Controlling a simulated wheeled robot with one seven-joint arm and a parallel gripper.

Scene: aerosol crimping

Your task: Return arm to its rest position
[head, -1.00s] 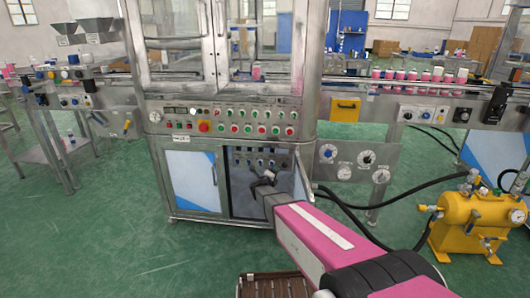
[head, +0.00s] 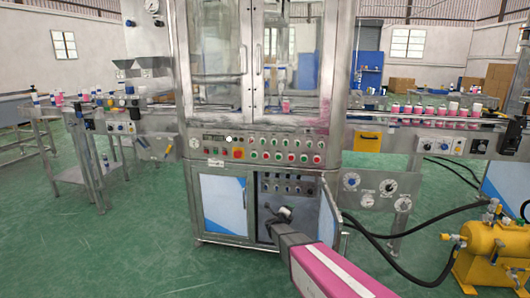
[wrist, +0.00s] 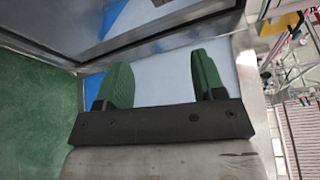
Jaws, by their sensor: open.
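My arm, with a pink and white link (head: 335,272), reaches from the bottom right toward the machine's lower cabinet. My gripper (head: 283,213) shows in front of the open cabinet bay (head: 268,182), below the small knobs inside. In the wrist view my gripper (wrist: 163,75) has its two green finger pads apart, with nothing between them. Behind the pads is a pale blue and white panel beside a metal edge. Whether the gripper touches the cabinet cannot be told.
The crimping machine (head: 250,148) has a row of buttons above the cabinet. Its cabinet door (head: 330,218) stands open at the right. A conveyor with pink cans (head: 435,112) runs right. A yellow tank (head: 492,258) with black hoses stands at lower right.

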